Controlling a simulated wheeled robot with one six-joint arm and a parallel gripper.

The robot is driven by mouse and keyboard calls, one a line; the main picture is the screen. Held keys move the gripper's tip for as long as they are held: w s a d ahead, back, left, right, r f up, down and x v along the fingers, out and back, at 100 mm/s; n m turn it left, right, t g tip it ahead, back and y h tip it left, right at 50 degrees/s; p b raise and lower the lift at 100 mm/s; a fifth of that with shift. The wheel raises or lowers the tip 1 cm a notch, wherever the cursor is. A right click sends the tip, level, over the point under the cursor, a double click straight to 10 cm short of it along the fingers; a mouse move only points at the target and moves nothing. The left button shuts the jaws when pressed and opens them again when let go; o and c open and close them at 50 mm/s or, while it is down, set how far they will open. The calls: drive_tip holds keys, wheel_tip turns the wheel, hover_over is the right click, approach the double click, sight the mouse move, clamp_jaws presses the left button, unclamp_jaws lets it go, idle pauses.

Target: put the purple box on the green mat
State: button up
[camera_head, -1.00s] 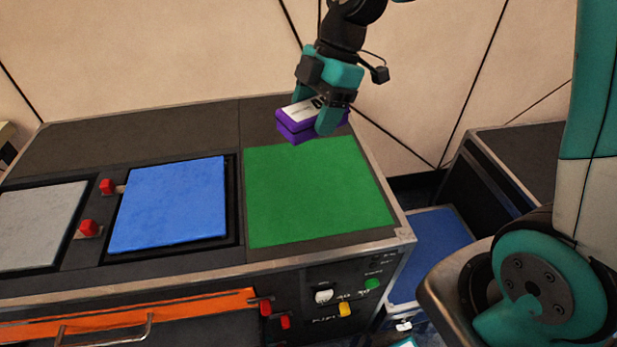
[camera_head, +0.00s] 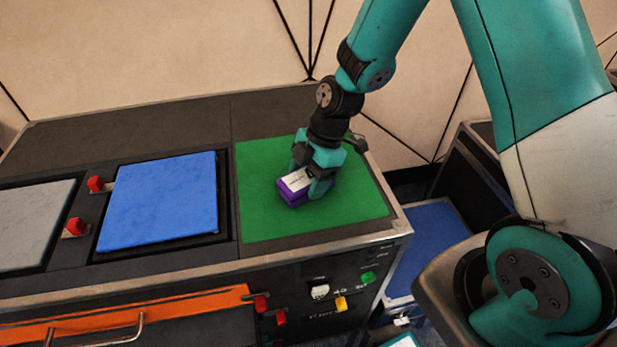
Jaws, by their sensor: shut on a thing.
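The purple box (camera_head: 291,196), with a white label on top, is at the middle of the green mat (camera_head: 262,217) as seen from the head camera. My gripper (camera_head: 311,184) points down and is shut on the box, with its fingers on either side. The box appears at or very near the mat's surface; I cannot tell whether it touches. Part of the box is hidden by my gripper.
A blue mat (camera_head: 160,202) and a grey mat (camera_head: 32,223) lie to the left on the same dark console. Red knobs (camera_head: 76,227) stand between them. An orange drawer front (camera_head: 130,312) is below. The wall rises behind.

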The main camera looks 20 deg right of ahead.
drive_tip(key=o, duration=1)
drive_tip(key=v, duration=1.1)
drive_tip(key=shift+d+r+p, duration=0.15)
drive_tip(key=shift+r+p, duration=0.2)
drive_tip(key=s+a+r+m, duration=0.2)
drive_tip(key=s+r+m, duration=0.1)
drive_tip(key=s, duration=0.3)
drive_tip(key=s+a+r+m, duration=0.3)
drive_tip(key=s+r+m, duration=0.1)
drive_tip(key=s, duration=0.3)
drive_tip(key=s+a+r+m+t, duration=0.1)
drive_tip(key=s+a+r+m, duration=0.2)
drive_tip(key=s+m, duration=0.3)
drive_tip(key=shift+s+a+r, duration=0.2)
drive_tip(key=shift+a+r, duration=0.05)
drive_tip(key=shift+r, duration=0.3)
